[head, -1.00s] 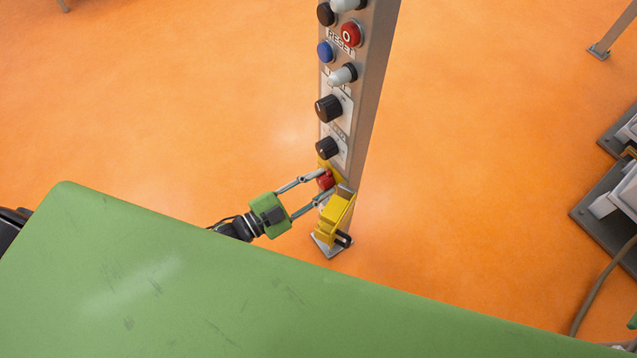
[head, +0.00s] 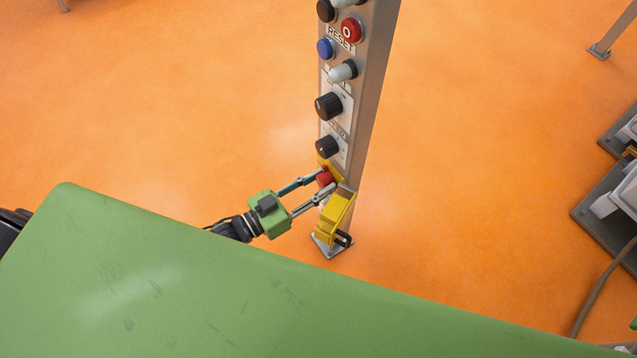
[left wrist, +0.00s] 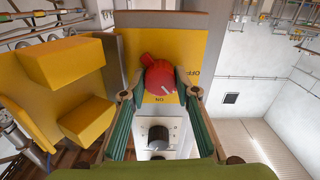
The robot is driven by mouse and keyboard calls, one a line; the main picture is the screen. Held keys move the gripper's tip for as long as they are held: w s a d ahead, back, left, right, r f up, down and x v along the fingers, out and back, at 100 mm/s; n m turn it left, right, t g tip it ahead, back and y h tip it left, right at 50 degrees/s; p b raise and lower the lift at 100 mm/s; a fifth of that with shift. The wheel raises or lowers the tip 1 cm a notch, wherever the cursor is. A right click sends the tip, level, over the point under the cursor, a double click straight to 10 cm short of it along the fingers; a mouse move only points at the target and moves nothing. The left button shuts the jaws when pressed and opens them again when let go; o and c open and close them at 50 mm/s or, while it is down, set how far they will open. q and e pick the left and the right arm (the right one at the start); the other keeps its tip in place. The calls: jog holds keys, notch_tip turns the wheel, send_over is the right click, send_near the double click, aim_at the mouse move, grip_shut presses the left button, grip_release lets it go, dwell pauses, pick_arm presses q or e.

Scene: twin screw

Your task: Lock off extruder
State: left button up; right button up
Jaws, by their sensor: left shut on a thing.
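The red rotary switch (head: 325,179) is low on the grey control post, on a yellow plate (left wrist: 188,50) marked ON and OFF. My left gripper (head: 326,180) is shut on the switch, one fingertip on each side. The switch also shows in the left wrist view (left wrist: 160,80). Its white mark slants toward the lower right, between the ON and OFF labels, and a red lobe points to the upper left. A yellow hinged cover (head: 337,208) stands swung open beside the switch, with a dark loop (head: 343,239) at its lower end. My right gripper is not in view.
The post (head: 367,100) carries black knobs, a blue button (head: 325,50) and a red stop button (head: 351,29) above the switch. A green surface (head: 190,275) fills the foreground. Grey machine parts (head: 610,200) stand at the right. Orange floor is clear around the post.

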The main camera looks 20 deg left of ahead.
pick_arm(q)
jog(key=n+b, duration=0.1)
jog(key=n, duration=0.4)
jog(key=shift+n, duration=0.3)
jog(key=shift+n+b, duration=0.4)
jog(key=shift+n, duration=1.9)
jog(key=o, duration=1.1)
jog(key=v, duration=1.2)
